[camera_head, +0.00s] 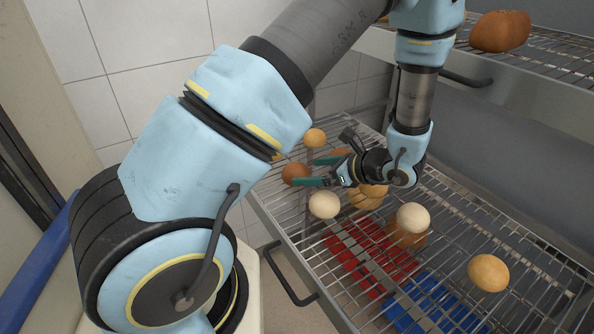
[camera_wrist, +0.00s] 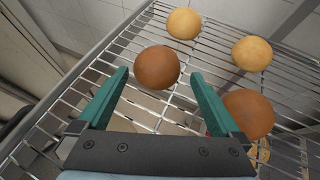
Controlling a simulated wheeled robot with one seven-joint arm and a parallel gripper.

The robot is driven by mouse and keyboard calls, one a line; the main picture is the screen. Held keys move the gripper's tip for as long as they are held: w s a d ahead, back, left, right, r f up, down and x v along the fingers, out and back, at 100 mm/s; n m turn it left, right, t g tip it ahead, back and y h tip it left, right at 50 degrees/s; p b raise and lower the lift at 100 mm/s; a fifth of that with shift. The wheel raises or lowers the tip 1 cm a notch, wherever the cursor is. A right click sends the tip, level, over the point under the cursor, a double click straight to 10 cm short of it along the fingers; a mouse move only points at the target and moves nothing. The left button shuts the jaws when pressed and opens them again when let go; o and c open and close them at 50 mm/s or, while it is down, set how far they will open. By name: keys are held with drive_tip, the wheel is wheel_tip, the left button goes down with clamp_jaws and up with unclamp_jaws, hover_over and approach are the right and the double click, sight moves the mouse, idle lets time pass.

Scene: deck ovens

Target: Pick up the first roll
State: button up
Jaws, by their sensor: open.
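Several round rolls lie on a pulled-out wire rack (camera_head: 450,205). My gripper (camera_head: 309,171) is open and empty, low over the rack's left end. A brown roll (camera_head: 295,173) sits at its fingertips. In the wrist view, a brown roll (camera_wrist: 157,67) shows between and just beyond the two green fingers (camera_wrist: 160,76); I cannot tell whether they touch it. A second brown roll (camera_wrist: 248,113) lies just outside the right finger, partly hidden by it. Two tan rolls lie farther off, one at the top (camera_wrist: 184,23) and one at the upper right (camera_wrist: 252,53).
Paler rolls (camera_head: 324,205) (camera_head: 413,217) and a tan roll (camera_head: 488,272) lie elsewhere on the rack. Red (camera_head: 350,243) and blue (camera_head: 432,303) items show beneath the wires. An upper rack holds a large brown loaf (camera_head: 499,31). A tiled wall (camera_head: 155,85) stands behind.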

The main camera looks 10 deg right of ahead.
sight(302, 170)
drive_tip(key=p+x, duration=0.1)
drive_tip(key=x, duration=0.1)
drive_tip(key=p+x, duration=0.1)
drive_tip(key=x, duration=0.1)
drive_tip(key=shift+a+r+p, duration=0.2)
drive_tip(key=shift+a+p, duration=0.1)
drive_tip(key=shift+a, duration=0.05)
drive_tip(key=shift+w+a+f, duration=0.3)
drive_tip(key=shift+w+f, duration=0.05)
drive_tip(key=shift+f, duration=0.05)
drive_tip(key=c, duration=1.2)
drive_tip(key=shift+r, duration=0.15)
